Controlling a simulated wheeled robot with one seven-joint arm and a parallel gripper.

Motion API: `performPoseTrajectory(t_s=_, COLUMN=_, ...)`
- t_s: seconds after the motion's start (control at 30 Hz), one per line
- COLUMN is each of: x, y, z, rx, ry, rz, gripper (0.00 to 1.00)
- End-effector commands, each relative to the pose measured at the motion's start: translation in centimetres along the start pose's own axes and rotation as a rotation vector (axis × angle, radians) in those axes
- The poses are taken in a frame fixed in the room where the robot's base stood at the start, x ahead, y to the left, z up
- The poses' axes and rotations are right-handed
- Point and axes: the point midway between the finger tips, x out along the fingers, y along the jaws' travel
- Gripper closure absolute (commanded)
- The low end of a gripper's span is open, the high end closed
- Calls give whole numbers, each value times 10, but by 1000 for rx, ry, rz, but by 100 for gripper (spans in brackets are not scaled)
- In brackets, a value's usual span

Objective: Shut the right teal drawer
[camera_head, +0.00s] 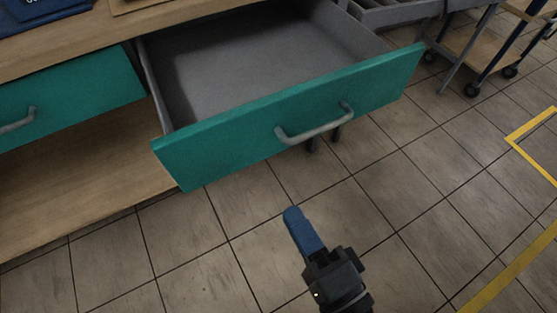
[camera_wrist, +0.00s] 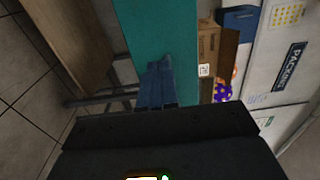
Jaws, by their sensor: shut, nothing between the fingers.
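The right teal drawer (camera_head: 240,132) is pulled well out from under the wooden worktop in the head view, and its grey inside is empty. It has a grey bar handle (camera_head: 316,125) on its front. My gripper (camera_head: 292,214) is in front of and below the drawer front in the head view, its blue fingers shut with nothing between them. In the wrist view the teal drawer front (camera_wrist: 155,25) stands ahead of the blue fingertips (camera_wrist: 158,70). Whether the fingertips touch it I cannot tell.
A left teal drawer (camera_head: 70,95) sits in line with the worktop (camera_head: 130,38). A wheeled cart (camera_head: 478,50) stands at the back right. The tiled floor in front is clear, with yellow tape (camera_head: 515,265) at right. Cardboard boxes (camera_wrist: 208,40) show in the wrist view.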

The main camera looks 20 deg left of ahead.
Motion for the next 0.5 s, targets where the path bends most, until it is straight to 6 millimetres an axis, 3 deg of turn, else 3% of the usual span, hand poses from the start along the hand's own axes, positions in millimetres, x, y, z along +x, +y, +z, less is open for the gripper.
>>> performPoseTrajectory(t_s=0.17, x=21, y=-5, z=0, rx=0, ry=0, rz=-1, gripper=100)
performPoseTrajectory(t_s=0.5, x=84, y=-4, z=-1, rx=-2, ry=2, rz=0, gripper=100)
